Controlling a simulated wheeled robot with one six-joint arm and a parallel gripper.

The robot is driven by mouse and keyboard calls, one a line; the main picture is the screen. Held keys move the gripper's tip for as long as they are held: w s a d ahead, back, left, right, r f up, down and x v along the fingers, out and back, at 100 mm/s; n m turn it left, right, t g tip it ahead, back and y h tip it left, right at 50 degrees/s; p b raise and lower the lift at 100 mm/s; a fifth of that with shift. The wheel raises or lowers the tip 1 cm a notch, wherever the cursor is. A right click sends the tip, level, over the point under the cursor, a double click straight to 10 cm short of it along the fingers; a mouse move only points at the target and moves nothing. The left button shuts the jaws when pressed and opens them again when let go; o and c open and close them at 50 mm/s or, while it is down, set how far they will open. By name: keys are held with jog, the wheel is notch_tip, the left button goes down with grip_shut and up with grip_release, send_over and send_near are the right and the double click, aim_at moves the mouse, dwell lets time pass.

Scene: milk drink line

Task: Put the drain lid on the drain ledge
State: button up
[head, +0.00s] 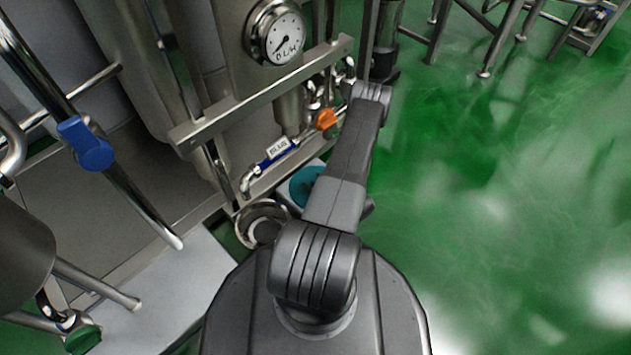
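A round metal ring with a dark middle (250,213) is set low by the floor, left of my arm. It looks like the drain, and my own body partly covers it. I cannot make out a separate drain lid or tell which part is the drain ledge. A teal round thing (302,184) sits on a pale block just right of the ring, partly hidden behind my arm. My arm reaches up the picture and bends at the top. My gripper is not in view, so I cannot tell what it holds.
A steel tank frame with a dial gauge (282,38), an orange valve handle (326,119) and a blue-handled pipe (276,149) stands at the upper left. A blue valve (85,144) is farther left. The green floor (500,190) is open on the right.

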jog(key=shift+r, duration=0.15)
jog(key=shift+s+d+r, duration=0.1)
jog(key=shift+s+d, duration=0.05)
jog(key=shift+d, duration=0.05)
jog(key=p+v, duration=0.3)
jog(key=v, duration=0.8)
jog(key=shift+s+p, duration=0.15)
jog(key=shift+p, duration=0.2)
jog(key=shift+d+r, duration=0.1)
dwell(0.8)
